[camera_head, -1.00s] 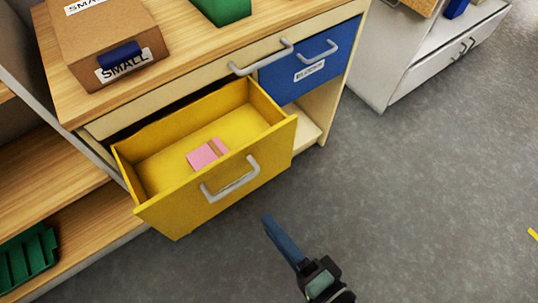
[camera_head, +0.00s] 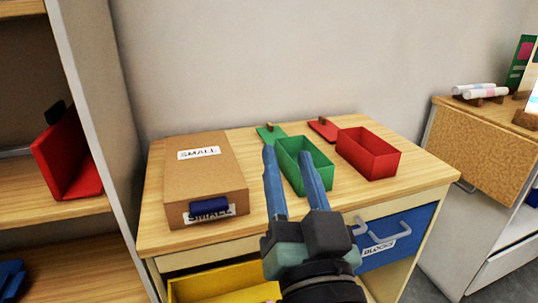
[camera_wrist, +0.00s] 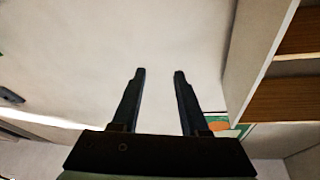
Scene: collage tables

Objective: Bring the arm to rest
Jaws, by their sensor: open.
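My gripper (camera_head: 290,152) is in the head view in front of the table. Its two blue fingers point up and stand apart with nothing between them. They overlap the green box (camera_head: 318,180) in the picture; I cannot tell the exact distance. In the wrist view my gripper (camera_wrist: 160,72) is also open and empty against a pale wall.
The wooden table (camera_head: 270,228) bears a cardboard box (camera_head: 190,165) marked SMALL and a red box (camera_head: 368,152). The yellow drawer (camera_head: 215,286) below is open. The blue drawer (camera_head: 400,238) looks shut. Shelves stand left, a cabinet (camera_head: 455,140) right.

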